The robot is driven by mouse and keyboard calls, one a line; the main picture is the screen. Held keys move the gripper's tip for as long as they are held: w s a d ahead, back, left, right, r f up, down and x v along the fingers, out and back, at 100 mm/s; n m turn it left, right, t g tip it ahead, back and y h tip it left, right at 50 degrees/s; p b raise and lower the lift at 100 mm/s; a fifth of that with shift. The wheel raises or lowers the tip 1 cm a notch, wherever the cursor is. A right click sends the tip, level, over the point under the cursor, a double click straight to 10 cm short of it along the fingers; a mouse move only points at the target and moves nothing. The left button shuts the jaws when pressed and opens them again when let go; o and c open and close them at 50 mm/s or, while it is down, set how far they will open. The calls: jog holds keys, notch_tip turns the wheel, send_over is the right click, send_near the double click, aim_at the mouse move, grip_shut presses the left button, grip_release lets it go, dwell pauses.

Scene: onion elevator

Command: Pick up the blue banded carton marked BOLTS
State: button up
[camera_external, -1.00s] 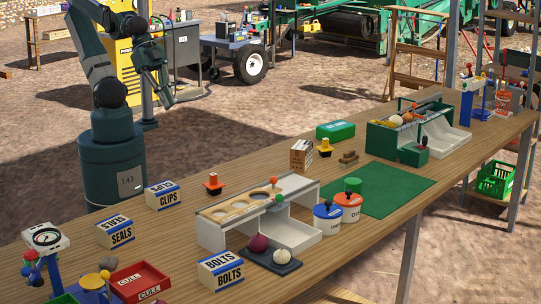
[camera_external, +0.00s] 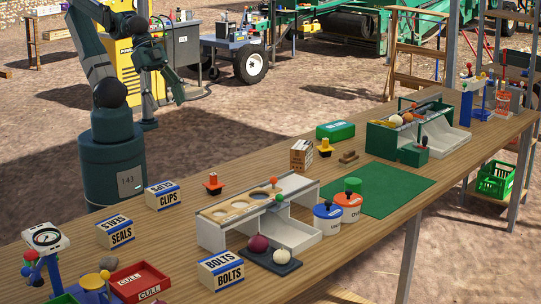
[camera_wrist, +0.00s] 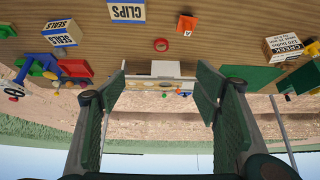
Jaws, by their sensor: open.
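The BOLTS carton (camera_external: 221,270) is white with blue bands and black lettering. It stands upright on the wooden table near its front edge, left of the dark pad with a purple and a white onion. I cannot make it out in the wrist view. My gripper (camera_external: 172,90) is well away from it, high above the ground behind the table and to the upper left. In the wrist view my gripper (camera_wrist: 160,85) has its two green fingers spread wide, with nothing held between them.
Similar cartons marked SEALS (camera_external: 115,232) and CLIPS (camera_external: 163,195) stand farther back left. A red CULL tray (camera_external: 139,282) lies left of the BOLTS carton. A grey sorting stand (camera_external: 211,235) rises behind it.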

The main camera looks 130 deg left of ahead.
jog(key=w+d+r+n+g, duration=0.1)
jog(key=w+d+r+n, duration=0.15)
jog(key=w, duration=0.45)
jog(key=w+d+r+n+g, duration=0.1)
jog(key=w+r+n, duration=0.15)
jog(key=w, duration=0.55)
jog(key=n+g+h+p, duration=0.2)
jog(key=n+g, duration=0.3)
jog(key=n, duration=0.7)
send_over(220, 260)
jog(key=a, duration=0.1)
notch_tip(220, 260, down, 25)
jog(key=shift+w+d+f, duration=0.1)
jog(key=shift+w+f, duration=0.05)
jog(key=shift+f, duration=0.2)
jog(key=shift+d+f, duration=0.2)
jog(key=shift+f, duration=1.1)
